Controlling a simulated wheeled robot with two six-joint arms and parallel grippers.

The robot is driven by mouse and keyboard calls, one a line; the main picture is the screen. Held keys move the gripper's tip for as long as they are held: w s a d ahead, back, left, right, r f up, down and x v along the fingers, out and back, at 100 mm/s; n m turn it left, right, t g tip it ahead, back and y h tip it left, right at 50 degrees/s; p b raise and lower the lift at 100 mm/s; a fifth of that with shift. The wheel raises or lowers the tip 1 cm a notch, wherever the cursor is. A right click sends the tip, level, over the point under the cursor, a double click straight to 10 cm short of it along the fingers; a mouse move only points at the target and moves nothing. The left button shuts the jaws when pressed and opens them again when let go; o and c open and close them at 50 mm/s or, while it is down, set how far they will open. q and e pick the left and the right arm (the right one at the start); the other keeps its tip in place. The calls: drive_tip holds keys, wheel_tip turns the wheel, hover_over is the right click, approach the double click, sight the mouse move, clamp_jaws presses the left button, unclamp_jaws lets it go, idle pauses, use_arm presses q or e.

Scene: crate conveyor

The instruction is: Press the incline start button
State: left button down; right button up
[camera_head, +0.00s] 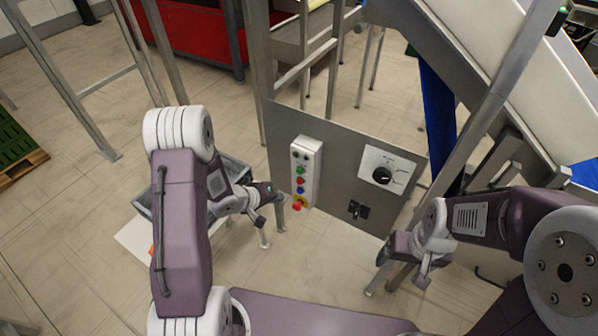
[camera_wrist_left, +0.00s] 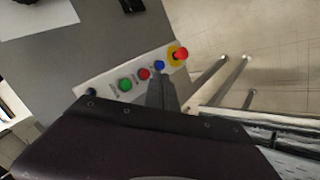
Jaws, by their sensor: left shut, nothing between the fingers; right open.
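A white control box (camera_head: 305,172) is fixed to the left of a grey metal panel. It carries a green button (camera_head: 300,170), a red button (camera_head: 300,181), a blue button (camera_head: 300,192) and a red mushroom button on yellow (camera_head: 297,205). Their labels are too small to read, so I cannot tell which starts the incline. My left gripper (camera_head: 279,191) is shut and empty just left of the box's lower part. In the left wrist view its fingertips (camera_wrist_left: 161,80) overlap the box just below the blue button (camera_wrist_left: 159,65); contact cannot be told. My right gripper (camera_head: 382,258) is open below the panel.
A rotary knob plate (camera_head: 384,172) and a black switch (camera_head: 358,209) sit on the panel right of the box. A grey bin (camera_head: 233,165) stands behind my left arm. The inclined conveyor (camera_head: 480,60) rises at the right on metal legs.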

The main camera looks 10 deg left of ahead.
sight(299, 172)
use_arm(q)
drive_tip(key=shift+w, duration=0.15)
drive_tip(key=w+d+p, duration=0.1)
drive_tip(key=w+d, duration=0.2)
drive_tip(key=w, duration=0.5)
drive_tip(key=shift+p, duration=0.4)
idle(1.6)
drive_tip(key=shift+w+d+p, duration=0.15)
drive_tip(key=shift+w+p, duration=0.25)
drive_tip(key=shift+p, duration=0.1)
